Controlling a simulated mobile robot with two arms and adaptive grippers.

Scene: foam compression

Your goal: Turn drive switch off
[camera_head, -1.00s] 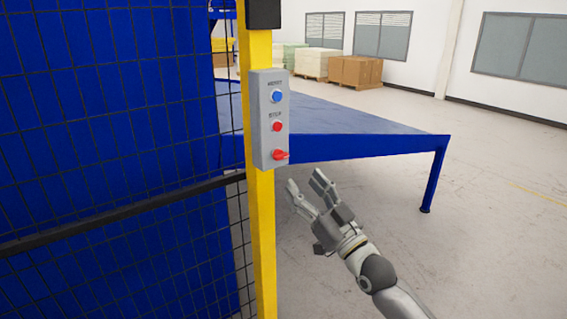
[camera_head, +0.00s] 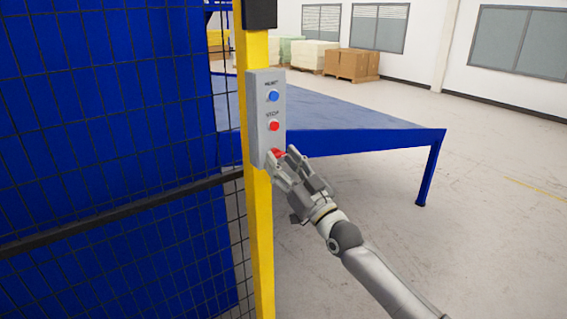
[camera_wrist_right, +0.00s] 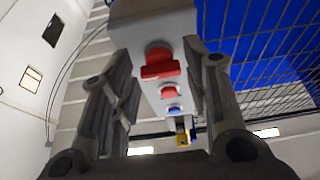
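The grey control box (camera_head: 266,119) is mounted on the yellow post. It carries a blue button (camera_head: 273,96) at the top, a red stop button (camera_head: 274,126) in the middle and a red rotary switch (camera_head: 278,153) at the bottom. My right gripper (camera_head: 283,158) is at the bottom of the box, its fingertips partly covering the switch. In the right wrist view the fingers are open, one on each side of the red switch (camera_wrist_right: 160,66), with gaps visible. Contact cannot be told. My left gripper is not in view.
The yellow post (camera_head: 261,235) borders a black mesh fence (camera_head: 110,150) with blue behind it on the left. A blue table (camera_head: 370,141) stands behind the box. Cardboard boxes (camera_head: 351,64) are far back. Floor to the right is clear.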

